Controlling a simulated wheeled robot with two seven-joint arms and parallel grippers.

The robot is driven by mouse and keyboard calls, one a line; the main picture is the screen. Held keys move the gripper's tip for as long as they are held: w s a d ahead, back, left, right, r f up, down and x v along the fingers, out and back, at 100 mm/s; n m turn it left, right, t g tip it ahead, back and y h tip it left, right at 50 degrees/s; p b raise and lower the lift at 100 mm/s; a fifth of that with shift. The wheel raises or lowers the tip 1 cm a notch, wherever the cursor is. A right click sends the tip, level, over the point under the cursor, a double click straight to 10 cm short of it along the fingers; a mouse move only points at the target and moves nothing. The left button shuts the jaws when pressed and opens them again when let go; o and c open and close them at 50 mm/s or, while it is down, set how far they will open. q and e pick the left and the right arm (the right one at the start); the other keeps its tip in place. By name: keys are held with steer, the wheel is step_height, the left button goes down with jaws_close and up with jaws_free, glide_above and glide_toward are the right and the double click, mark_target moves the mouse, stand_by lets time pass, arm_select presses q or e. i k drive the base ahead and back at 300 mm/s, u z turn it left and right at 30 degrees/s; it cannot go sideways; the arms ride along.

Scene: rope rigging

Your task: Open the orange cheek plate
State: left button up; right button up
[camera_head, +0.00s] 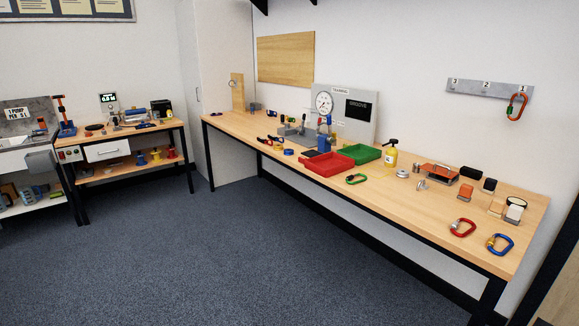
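A flat orange piece (440,171) lies on a dark base toward the right part of the long wooden bench (400,201). It may be the orange cheek plate, but it is too small to tell, and I cannot see whether it is open or closed. A smaller orange block (465,192) stands to its right. Neither of my grippers is in view, and nothing of my arms shows near the bench.
A red tray (322,167), a green tray (362,153) and a yellow bottle (391,154) stand left of the orange piece. Open carpet (230,255) lies before the bench.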

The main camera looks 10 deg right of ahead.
mark_target(444, 171)
steer(key=i, duration=2.4)
steer(key=z, duration=3.3)
